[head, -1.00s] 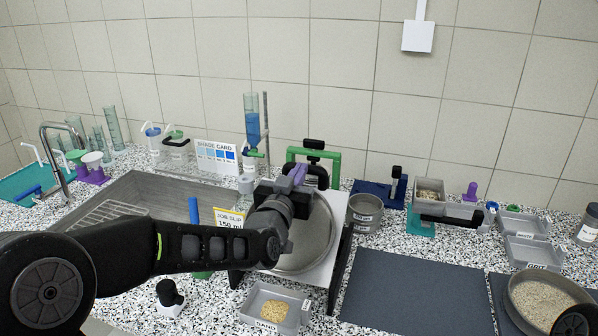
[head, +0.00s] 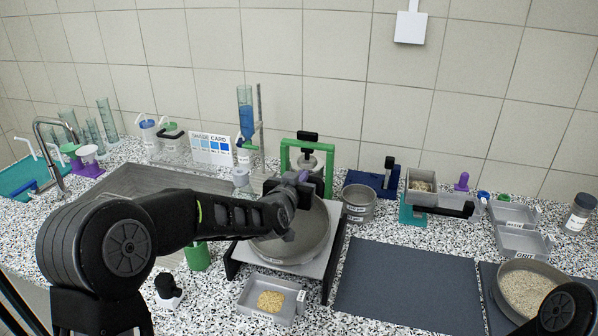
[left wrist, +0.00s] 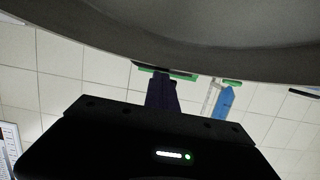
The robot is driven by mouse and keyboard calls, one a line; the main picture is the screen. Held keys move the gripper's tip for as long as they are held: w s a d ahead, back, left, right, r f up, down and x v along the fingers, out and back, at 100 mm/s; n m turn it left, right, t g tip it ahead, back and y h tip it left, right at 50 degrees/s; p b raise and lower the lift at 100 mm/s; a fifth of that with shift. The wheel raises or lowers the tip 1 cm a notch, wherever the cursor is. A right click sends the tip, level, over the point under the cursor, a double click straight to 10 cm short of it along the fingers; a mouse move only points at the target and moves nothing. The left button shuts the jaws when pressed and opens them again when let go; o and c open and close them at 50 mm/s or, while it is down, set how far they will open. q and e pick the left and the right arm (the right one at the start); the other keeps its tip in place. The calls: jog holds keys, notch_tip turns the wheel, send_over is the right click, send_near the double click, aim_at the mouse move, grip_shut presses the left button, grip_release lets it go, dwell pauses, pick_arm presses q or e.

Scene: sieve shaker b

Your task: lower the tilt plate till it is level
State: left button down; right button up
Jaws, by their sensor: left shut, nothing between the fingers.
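The tilt plate (head: 333,236) is a pale grey plate in a dark frame near the middle of the counter. A round metal pan (head: 318,238) lies on it. I cannot tell from this angle how far the plate is from level. My left gripper (head: 303,176) is over the far part of the pan, in front of the green clamp frame (head: 329,160). Its purple fingers are shut and empty; they also show in the left wrist view (left wrist: 162,92), below the grey curved pan (left wrist: 200,38). My left arm hides part of the pan and plate. My right gripper is out of view.
A tray of yellow grains (head: 270,301) stands just in front of the plate. A metal sieve (head: 359,203) is close on its right, and a dark mat (head: 410,285) lies beyond. A sink (head: 130,180) is at the left. A green cup (head: 198,257) stands near the plate's left side.

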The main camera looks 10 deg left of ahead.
pick_arm(q)
jog(key=shift+g, duration=0.8)
jog(key=f, duration=0.1)
jog(key=w+f, duration=0.1)
jog(key=f, duration=0.1)
jog(key=shift+w+f, duration=0.35)
jog(key=shift+w+f+b, duration=0.3)
jog(key=shift+f+b, duration=0.2)
jog(key=shift+f, duration=0.55)
